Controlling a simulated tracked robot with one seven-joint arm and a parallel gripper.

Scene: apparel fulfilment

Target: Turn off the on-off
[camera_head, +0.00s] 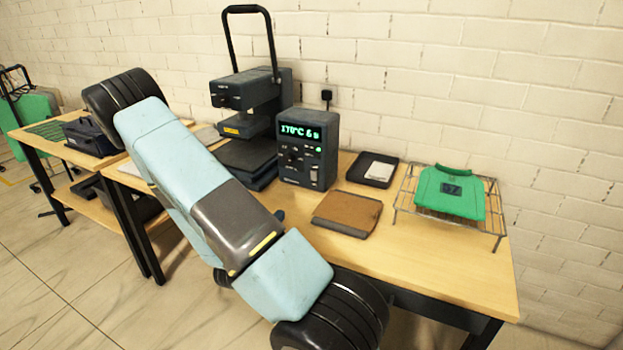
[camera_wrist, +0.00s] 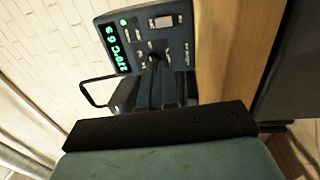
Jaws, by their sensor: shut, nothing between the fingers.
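The dark control box (camera_head: 307,150) stands upright on the table beside the heat press. Its display is lit green and reads about 170°C with a second figure. A small green light glows below the display. The pale on-off switch (camera_head: 314,175) is low on its front face; it also shows in the wrist view (camera_wrist: 163,21) near the top. My gripper (camera_wrist: 154,58) is shut and empty, its dark fingers pointing toward the box's panel. It appears apart from the switch, though the gap is hard to judge. In the head view my arm hides most of it.
The heat press (camera_head: 250,125) with its tall handle stands left of the box. A brown folded item (camera_head: 347,213), a black tray (camera_head: 372,170) and a wire rack (camera_head: 497,225) holding a green garment (camera_head: 450,193) lie to the right. The table's front right is clear.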

